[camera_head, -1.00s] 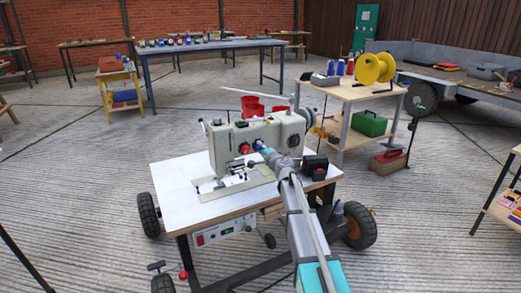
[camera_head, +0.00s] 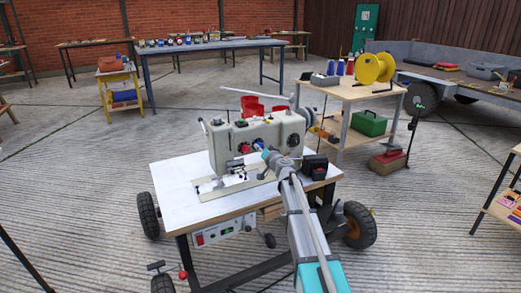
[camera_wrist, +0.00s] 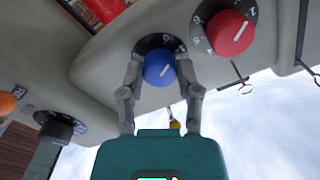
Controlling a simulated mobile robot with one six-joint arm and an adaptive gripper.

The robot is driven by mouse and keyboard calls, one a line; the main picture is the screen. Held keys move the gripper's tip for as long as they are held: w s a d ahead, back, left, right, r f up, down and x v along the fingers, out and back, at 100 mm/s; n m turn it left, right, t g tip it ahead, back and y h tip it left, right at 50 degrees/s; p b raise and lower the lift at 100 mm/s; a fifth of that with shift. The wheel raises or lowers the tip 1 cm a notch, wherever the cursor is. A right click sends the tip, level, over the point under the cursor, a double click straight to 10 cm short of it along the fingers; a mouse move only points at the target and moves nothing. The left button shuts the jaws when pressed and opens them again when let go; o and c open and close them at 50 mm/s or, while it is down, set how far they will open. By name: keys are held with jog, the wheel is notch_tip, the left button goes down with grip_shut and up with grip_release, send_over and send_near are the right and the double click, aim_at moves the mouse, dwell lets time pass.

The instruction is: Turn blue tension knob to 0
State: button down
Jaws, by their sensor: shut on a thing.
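The blue knob (camera_wrist: 159,69) sits on a dark dial with white digits on the cream sewing machine (camera_head: 222,135). A red knob (camera_wrist: 231,33) on a similar numbered dial is just right of the blue one.
A black knob (camera_wrist: 60,128) and an orange knob (camera_wrist: 7,103) are to the left in the wrist view. Thin metal wire guides (camera_wrist: 240,80) hang to the right. The machine stands on a white wheeled table (camera_head: 175,190).

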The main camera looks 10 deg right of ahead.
jog(key=shift+n, duration=1.5)
jog(key=shift+c, duration=1.5)
grip_release()
jog(key=v, duration=1.2)
